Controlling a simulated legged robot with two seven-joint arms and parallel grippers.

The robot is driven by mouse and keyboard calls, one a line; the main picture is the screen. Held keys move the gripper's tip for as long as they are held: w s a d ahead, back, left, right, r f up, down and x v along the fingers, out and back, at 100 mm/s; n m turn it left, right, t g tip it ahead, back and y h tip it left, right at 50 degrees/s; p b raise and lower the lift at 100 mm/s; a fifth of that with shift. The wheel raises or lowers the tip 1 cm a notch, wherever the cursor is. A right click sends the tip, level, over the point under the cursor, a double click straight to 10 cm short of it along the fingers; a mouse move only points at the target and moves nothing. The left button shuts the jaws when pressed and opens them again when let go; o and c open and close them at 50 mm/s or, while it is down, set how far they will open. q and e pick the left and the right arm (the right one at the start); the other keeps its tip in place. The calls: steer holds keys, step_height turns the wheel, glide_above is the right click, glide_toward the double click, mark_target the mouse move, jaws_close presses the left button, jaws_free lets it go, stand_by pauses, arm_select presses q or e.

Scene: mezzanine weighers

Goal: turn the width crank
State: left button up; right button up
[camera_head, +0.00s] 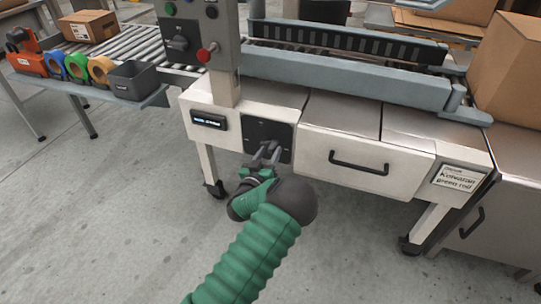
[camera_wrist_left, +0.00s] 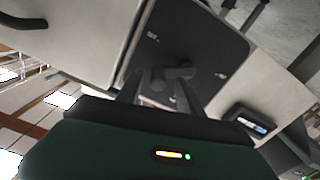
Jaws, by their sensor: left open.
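The width crank's black plate (camera_head: 257,131) is on the front of the cream machine body, right of a small display. In the left wrist view the dark plate (camera_wrist_left: 197,42) fills the upper middle. The dark crank (camera_wrist_left: 178,72) shows low on it, with a rounded knob end. My left gripper (camera_head: 266,151) reaches up to the plate in the head view and hides most of the crank. In the left wrist view my left gripper (camera_wrist_left: 160,86) is open, its fingers pointing at the plate. The crank shows between and just beyond the fingertips; contact cannot be told. My right gripper is not in view.
A small display (camera_head: 209,121) is left of the plate, and a drawer with a black handle (camera_head: 358,163) is right. A control post (camera_head: 222,85) with a red knob (camera_head: 204,55) rises above. A labelled sign (camera_head: 458,179) is at right. The floor in front is clear.

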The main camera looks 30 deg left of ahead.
arm_select(q)
steer(key=shift+x, duration=0.9)
steer(key=shift+r, duration=0.1)
jaws_close()
steer(key=shift+d, duration=0.1)
steer(key=m, duration=0.1)
steer(key=f+m, duration=0.1)
steer(key=m, duration=0.2)
steer(key=shift+d+f+p, duration=0.25)
steer(key=shift+f+p, duration=0.1)
steer(key=shift+f, duration=0.05)
steer(key=shift+f+m, duration=0.55)
steer(key=shift+m, duration=0.7)
steer(key=shift+f+m, duration=0.55)
steer(key=shift+m, duration=0.7)
